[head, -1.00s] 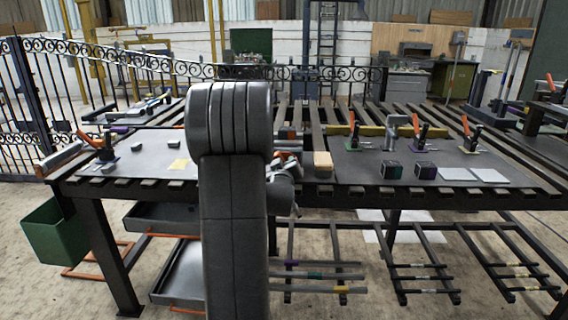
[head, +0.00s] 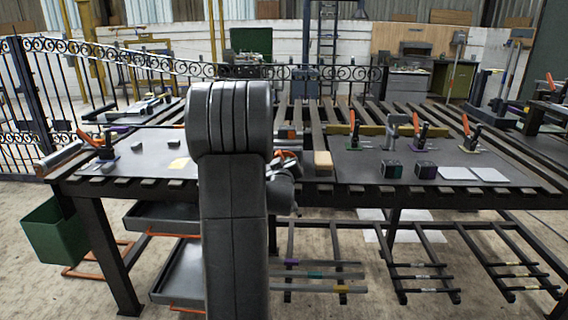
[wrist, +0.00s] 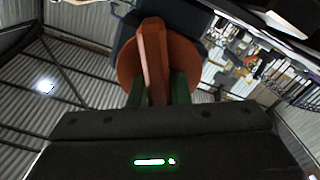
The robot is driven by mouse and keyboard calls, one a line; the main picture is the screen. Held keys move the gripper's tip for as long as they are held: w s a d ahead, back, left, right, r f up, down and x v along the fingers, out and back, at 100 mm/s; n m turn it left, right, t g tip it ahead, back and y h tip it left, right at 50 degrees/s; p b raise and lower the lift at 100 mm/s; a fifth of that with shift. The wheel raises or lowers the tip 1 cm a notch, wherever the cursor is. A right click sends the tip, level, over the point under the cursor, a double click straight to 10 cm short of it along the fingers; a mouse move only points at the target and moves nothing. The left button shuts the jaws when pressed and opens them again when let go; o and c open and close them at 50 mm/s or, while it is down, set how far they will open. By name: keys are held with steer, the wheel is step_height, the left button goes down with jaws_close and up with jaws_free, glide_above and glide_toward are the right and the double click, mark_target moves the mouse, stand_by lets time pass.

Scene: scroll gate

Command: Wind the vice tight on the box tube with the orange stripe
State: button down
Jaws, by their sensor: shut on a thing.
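My gripper (wrist: 158,90) shows in the wrist view with its two dark green fingers shut on an orange-brown bar (wrist: 153,50). The bar stands in front of a round disc (wrist: 127,65) of the same colour; I take these for the vice's handle. A dark block (wrist: 190,25) lies behind the disc. An orange part (head: 287,154) shows just right of the arm.
Striped tubes (head: 315,275) lie on a rack below. A green bin (head: 55,222) hangs at the left.

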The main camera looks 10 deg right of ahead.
steer(key=shift+f+m+b, duration=0.15)
steer(key=shift+m+b, duration=0.15)
steer(key=shift+b, duration=0.25)
steer(key=m+b, duration=0.2)
steer(key=b, duration=0.1)
steer(key=shift+d+f+b, duration=0.1)
steer(key=shift+b, duration=0.25)
steer(key=m+b, duration=0.1)
steer(key=m, duration=0.1)
steer(key=m+b, duration=0.2)
steer(key=shift+s+d+r+b, duration=0.1)
steer(key=shift+r+b, duration=0.1)
steer(key=shift+b, duration=0.1)
steer(key=c, duration=1.4)
jaws_free()
steer(key=shift+o, duration=0.2)
steer(key=v, duration=1.3)
steer(key=shift+s+p, duration=0.3)
steer(key=shift+s, duration=0.1)
